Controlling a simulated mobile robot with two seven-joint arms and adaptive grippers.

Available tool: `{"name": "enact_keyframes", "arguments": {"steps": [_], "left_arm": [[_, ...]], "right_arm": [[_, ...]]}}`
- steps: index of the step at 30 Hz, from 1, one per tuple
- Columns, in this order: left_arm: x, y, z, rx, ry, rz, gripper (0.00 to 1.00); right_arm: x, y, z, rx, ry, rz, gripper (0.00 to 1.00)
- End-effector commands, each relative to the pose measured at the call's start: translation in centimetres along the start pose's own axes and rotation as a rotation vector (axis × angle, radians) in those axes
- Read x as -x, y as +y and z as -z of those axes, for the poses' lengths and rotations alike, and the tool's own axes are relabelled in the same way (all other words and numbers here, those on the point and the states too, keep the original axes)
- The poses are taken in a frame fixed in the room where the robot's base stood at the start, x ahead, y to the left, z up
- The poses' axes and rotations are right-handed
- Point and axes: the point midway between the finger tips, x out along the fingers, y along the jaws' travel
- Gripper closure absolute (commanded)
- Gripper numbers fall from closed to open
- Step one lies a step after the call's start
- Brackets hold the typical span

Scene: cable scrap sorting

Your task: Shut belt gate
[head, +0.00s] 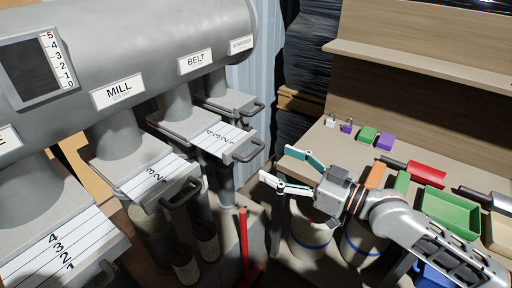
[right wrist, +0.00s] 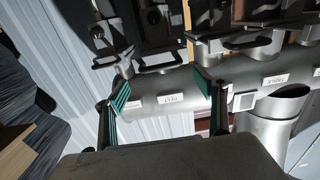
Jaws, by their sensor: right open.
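The belt gate (head: 221,139) is a pale slide plate with numbered lines, under the BELT label (head: 196,61) of the big grey pipe. It sticks out of its housing, so it stands drawn out, with its grey bar handle (head: 248,151) at the front end. My right gripper (head: 279,167) is open and empty, to the right of that handle and apart from it. In the right wrist view its two teal-padded fingers (right wrist: 162,90) are spread, with the upside-down BELT label (right wrist: 167,100) seen between them. My left gripper is not in view.
The mill gate (head: 152,180) is also drawn out, left of the belt gate. Another gate handle (head: 258,108) lies behind, its plate mostly in. A red upright bar (head: 243,240) stands below. A bench (head: 330,146) at right holds padlocks, coloured blocks and a green tray (head: 450,207).

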Motion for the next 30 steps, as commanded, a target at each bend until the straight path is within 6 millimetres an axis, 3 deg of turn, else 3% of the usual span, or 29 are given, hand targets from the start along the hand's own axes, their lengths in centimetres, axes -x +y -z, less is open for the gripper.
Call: {"name": "enact_keyframes", "arguments": {"steps": [18, 29, 30], "left_arm": [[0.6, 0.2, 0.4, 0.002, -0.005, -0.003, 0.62], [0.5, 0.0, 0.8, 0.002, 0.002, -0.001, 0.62], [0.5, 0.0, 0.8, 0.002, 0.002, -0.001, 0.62]], "right_arm": [[-7.2, 0.0, 0.0, -0.002, 0.000, 0.001, 0.29], [-7.7, 0.0, -0.1, -0.001, -0.001, 0.000, 0.29], [-7.7, 0.0, -0.1, -0.001, -0.001, 0.000, 0.37]]}}
